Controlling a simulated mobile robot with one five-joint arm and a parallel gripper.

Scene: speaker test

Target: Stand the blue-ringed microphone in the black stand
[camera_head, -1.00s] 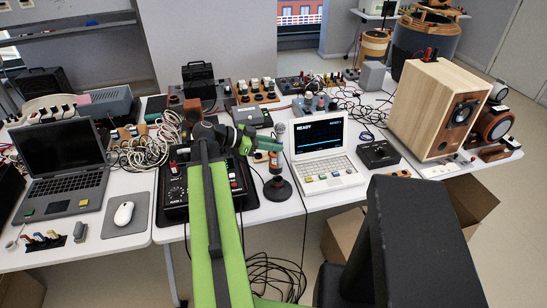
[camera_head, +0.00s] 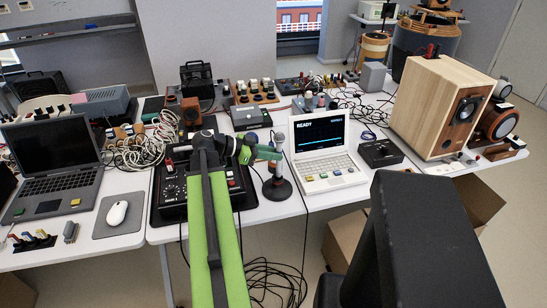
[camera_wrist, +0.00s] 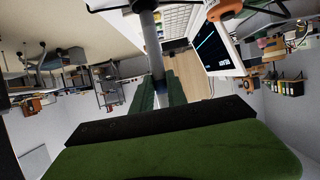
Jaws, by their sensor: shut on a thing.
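The microphone (camera_head: 279,138) stands about upright in the head view, its grey round head above my gripper (camera_head: 272,154). My gripper's green jaws are shut on it. In the wrist view its grey shaft (camera_wrist: 151,42) runs between the green fingers (camera_wrist: 160,93), with a dark blue band near the fingertips. The black stand (camera_head: 277,188), with a round base, is on the table directly below the microphone in the head view. The jaws partly hide the microphone's lower part. I cannot tell whether its lower end is inside the stand.
A white computer (camera_head: 320,150) with a READY screen stands just right of the stand. A black mixer (camera_head: 174,188) is to the left, partly behind my arm. A wooden speaker (camera_head: 436,108) stands further right. Loose cables (camera_head: 272,280) hang below the table edge.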

